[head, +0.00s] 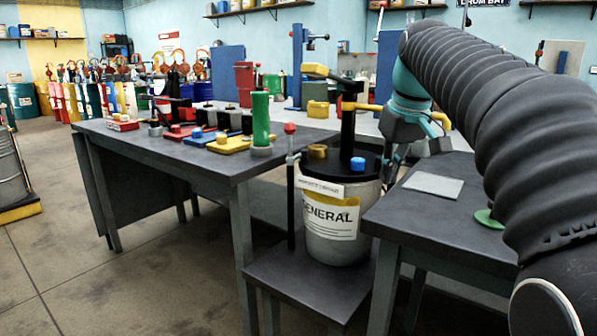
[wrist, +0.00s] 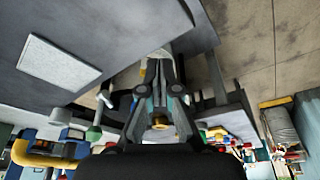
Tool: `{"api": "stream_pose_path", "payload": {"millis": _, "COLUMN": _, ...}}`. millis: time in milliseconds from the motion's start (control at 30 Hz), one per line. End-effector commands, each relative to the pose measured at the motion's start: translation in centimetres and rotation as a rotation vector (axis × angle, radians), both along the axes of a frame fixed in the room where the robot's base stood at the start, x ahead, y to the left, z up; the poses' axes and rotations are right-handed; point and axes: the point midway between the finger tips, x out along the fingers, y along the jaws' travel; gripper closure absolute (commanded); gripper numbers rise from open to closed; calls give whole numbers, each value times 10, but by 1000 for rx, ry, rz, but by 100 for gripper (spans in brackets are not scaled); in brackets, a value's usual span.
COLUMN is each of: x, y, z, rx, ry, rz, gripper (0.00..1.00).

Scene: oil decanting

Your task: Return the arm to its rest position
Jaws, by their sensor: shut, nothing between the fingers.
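My arm, in a black ribbed sleeve, reaches in from the right of the head view and bends down at a teal wrist. My gripper (head: 388,182) hangs beside the right side of the drum labelled GENERAL (head: 331,238), close to the left edge of the right-hand table (head: 440,205). Part of it is hidden behind my wrist and the drum's top. In the wrist view the two fingers of my gripper (wrist: 159,66) are together with nothing between them. I cannot tell whether the gripper touches the drum.
The drum, with a black lid and blue cap (head: 357,164), stands on a low stand (head: 290,282). A grey plate (head: 433,185) lies on the right-hand table. A long table (head: 200,160) at left carries coloured trays and a green cylinder (head: 261,120).

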Motion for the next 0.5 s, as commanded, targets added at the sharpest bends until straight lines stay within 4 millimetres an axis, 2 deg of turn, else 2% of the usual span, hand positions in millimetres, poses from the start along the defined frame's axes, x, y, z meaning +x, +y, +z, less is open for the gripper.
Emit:
{"api": "stream_pose_path", "payload": {"millis": 133, "x": -32, "y": 3, "z": -14, "rx": 2, "ry": -22, "rz": -47, "gripper": 100}}
{"api": "stream_pose_path", "payload": {"millis": 267, "x": -68, "y": 7, "z": -38, "rx": 6, "ry": -51, "rz": -100, "gripper": 100}}
{"api": "stream_pose_path", "payload": {"millis": 500, "x": -139, "y": 10, "z": -99, "rx": 16, "ry": -108, "rz": -195, "gripper": 100}}
